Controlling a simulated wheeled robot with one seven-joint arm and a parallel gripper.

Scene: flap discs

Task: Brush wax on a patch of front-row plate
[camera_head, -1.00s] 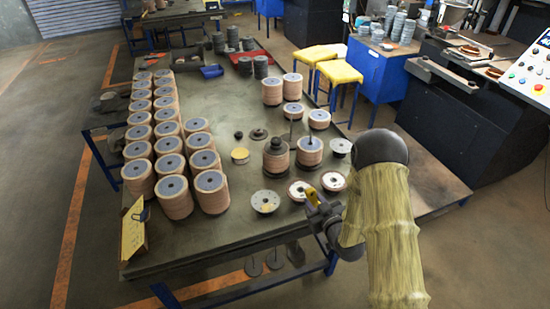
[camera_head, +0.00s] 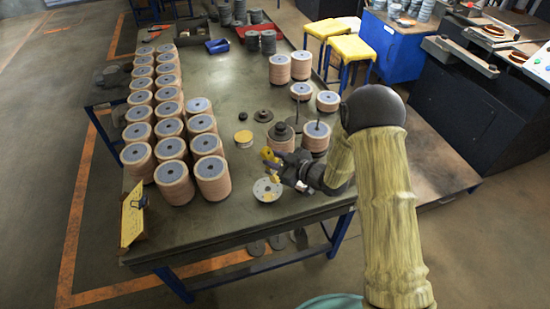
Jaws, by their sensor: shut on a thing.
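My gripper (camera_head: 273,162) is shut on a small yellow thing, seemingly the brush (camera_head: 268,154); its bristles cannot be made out. It is at the front right of the table, just behind and above a pale round front-row plate (camera_head: 268,190) with a dark centre and small holes. I cannot tell whether the brush touches the plate. Any wax on the plate is too small to tell. A low round tin with a yellow top (camera_head: 243,137), perhaps the wax, stands further back. My arm hides the front-row plates to the right.
Tall disc stacks (camera_head: 172,172) fill the left of the table (camera_head: 215,240). More stacks (camera_head: 316,138) and a dark stacked piece (camera_head: 281,134) stand close behind my gripper. A yellow board (camera_head: 132,215) is at the front left corner. The table's front middle is clear.

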